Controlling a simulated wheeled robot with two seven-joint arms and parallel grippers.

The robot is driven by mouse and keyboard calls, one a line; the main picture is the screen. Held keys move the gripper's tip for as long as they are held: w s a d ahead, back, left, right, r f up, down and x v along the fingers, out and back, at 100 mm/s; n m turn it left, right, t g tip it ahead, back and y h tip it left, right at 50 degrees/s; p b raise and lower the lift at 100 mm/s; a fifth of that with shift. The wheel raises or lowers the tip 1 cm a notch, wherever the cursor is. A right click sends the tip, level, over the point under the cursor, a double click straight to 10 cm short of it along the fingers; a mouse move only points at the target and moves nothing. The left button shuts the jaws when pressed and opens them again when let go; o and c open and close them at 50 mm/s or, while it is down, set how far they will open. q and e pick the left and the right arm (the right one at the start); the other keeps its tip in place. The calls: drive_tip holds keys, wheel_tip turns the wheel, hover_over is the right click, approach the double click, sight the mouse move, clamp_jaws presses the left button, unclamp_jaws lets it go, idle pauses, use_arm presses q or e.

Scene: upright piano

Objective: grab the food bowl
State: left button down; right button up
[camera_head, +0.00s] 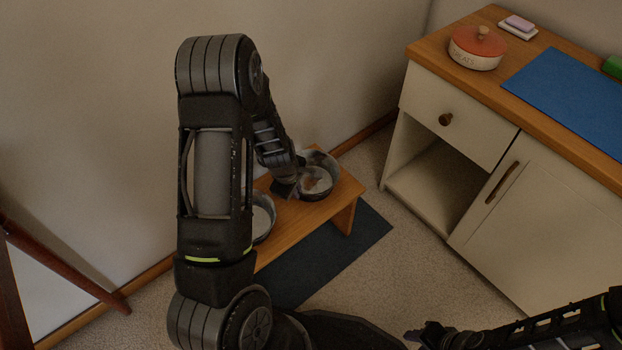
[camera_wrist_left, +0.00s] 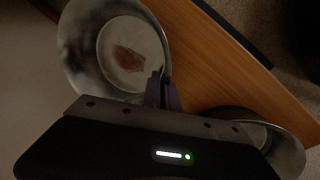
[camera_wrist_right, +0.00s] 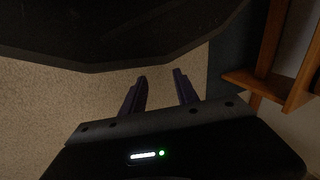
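The food bowl (camera_head: 322,165), a round metal bowl with brown food in it, is at the right end of a low wooden stand (camera_head: 340,196). It also shows at the upper left of the left wrist view (camera_wrist_left: 78,50). My left gripper (camera_head: 288,188) is at its near-left rim. In the left wrist view the fingers (camera_wrist_left: 161,80) are close together with the bowl's rim between them; I cannot tell whether the bowl is off the stand. My right gripper (camera_wrist_right: 160,80) is open and empty, away from the stand, low at the right of the head view (camera_head: 425,335).
A second bowl (camera_head: 264,212) sits on the stand's left part, partly behind my left arm. A dark mat (camera_head: 365,232) lies under the stand. A cream cabinet (camera_head: 545,235) with a red-lidded jar (camera_head: 477,48) stands to the right. The wall is close behind the stand.

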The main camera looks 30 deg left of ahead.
idle(0.4)
use_arm(q)
wheel_tip(320, 180, up, 9)
drive_tip(key=p, duration=0.4)
drive_tip(key=shift+w+p, duration=0.1)
drive_tip(key=shift+p, duration=0.2)
drive_tip(key=shift+r, duration=0.55)
